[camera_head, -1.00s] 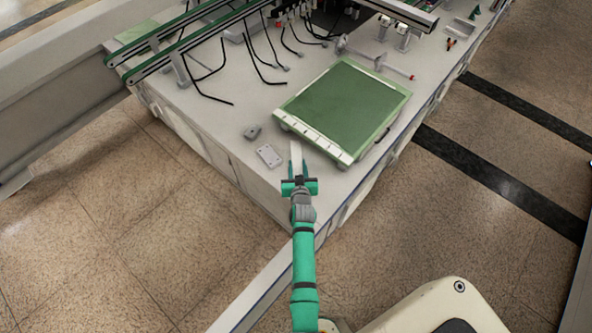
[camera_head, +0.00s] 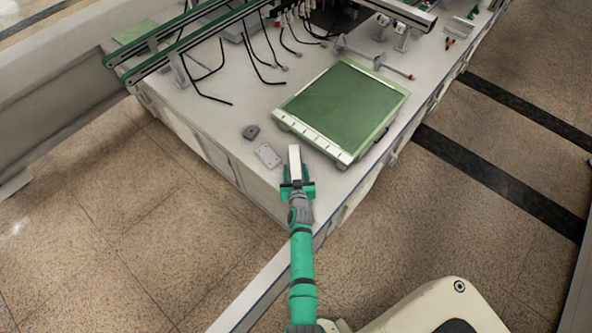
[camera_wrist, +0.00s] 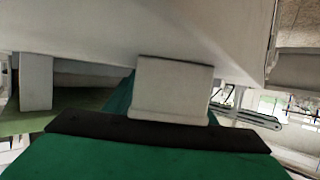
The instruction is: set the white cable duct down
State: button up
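The white cable duct (camera_head: 294,159) is a short pale piece that sticks out ahead of my gripper (camera_head: 298,181) in the head view. It is over the near corner of the grey-white bench top (camera_head: 232,128). My gripper has teal fingers on either side of the duct and appears shut on it. In the wrist view the duct (camera_wrist: 172,88) fills the middle in front of the dark gripper edge, with a teal finger partly showing at its left. I cannot tell whether the duct touches the bench.
A green panel with a pale front strip (camera_head: 313,137) lies just beyond and right of the duct. A small light plate (camera_head: 267,155) and a dark grey block (camera_head: 250,132) lie to the left. Black cables (camera_head: 208,97) hang farther back. The bench edge is close to my gripper.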

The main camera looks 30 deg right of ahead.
jog(key=shift+s, duration=0.1)
jog(key=shift+r, duration=0.2)
jog(key=v, duration=1.2)
